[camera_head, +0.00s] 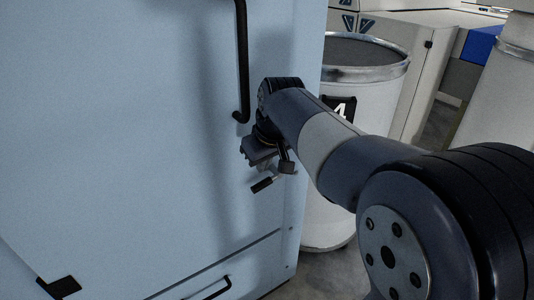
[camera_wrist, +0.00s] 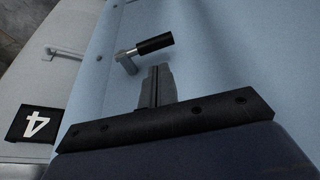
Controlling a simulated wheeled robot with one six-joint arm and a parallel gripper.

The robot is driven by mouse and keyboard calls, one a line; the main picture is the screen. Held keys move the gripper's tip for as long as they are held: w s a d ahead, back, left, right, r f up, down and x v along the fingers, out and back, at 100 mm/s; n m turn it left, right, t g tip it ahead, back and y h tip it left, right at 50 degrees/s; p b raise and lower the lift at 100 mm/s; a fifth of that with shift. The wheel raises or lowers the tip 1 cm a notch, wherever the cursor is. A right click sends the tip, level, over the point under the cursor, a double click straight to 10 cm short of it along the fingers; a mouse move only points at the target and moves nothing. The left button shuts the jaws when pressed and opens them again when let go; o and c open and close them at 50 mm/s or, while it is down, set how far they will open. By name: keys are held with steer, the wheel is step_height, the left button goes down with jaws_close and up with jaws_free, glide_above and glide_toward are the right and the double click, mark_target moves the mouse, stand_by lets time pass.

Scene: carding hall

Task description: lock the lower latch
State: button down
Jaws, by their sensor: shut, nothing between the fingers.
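The lower latch is a small lever with a black grip and a metal pivot, on the pale blue cabinet door (camera_head: 150,120). In the head view its black grip (camera_head: 262,185) shows just below my gripper (camera_head: 262,157), slanting down to the left. In the wrist view the latch (camera_wrist: 154,45) stands beyond the fingertips, with its metal pivot at the left end and the grip pointing right. My gripper (camera_wrist: 157,70) is shut and empty, its fingers close to the latch. I cannot tell whether they touch it. My wrist partly hides the latch area in the head view.
A long black vertical handle (camera_head: 242,60) is on the door just above my gripper. A lower panel has a black handle (camera_head: 210,291). A white drum (camera_head: 335,200) marked 4 stands close to the right of the cabinet, behind my arm. Grey cabinets (camera_head: 400,50) stand further back.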

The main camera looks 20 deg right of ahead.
mark_target(260, 189)
steer(key=x, duration=0.5)
steer(key=shift+s+d+f+b, duration=0.2)
steer(key=shift+d+f+b, duration=0.05)
steer(key=shift+b, duration=0.05)
steer(key=shift+a+f+h+b, duration=0.2)
steer(key=shift+f+h+b, duration=0.25)
steer(key=shift+h+b, duration=0.15)
steer(key=shift+s+a+f+n+t+h+b, duration=0.15)
steer(key=shift+f+n+t+h+b, duration=0.15)
steer(key=shift+f+t+h+b, duration=0.25)
steer(key=f+h+b, duration=0.1)
steer(key=h+b, duration=0.1)
steer(key=b, duration=0.1)
steer(key=shift+a+f+n+t+b, duration=0.2)
steer(key=shift+f+n+t+b, duration=0.1)
steer(key=shift+f, duration=0.1)
steer(key=d+f+t+h+b, duration=0.1)
steer(key=h+b, duration=0.2)
steer(key=b, duration=0.2)
steer(key=d+f+n+t+h+b, duration=0.1)
steer(key=f+t+h+b, duration=0.1)
steer(key=b, duration=0.4)
steer(key=f+n+t+h+b, duration=0.1)
steer(key=f+h+b, duration=0.1)
steer(key=b, duration=0.3)
steer(key=shift+w+d+h+b, duration=0.35)
steer(key=shift+w+d+h, duration=0.05)
steer(key=shift+h, duration=0.45)
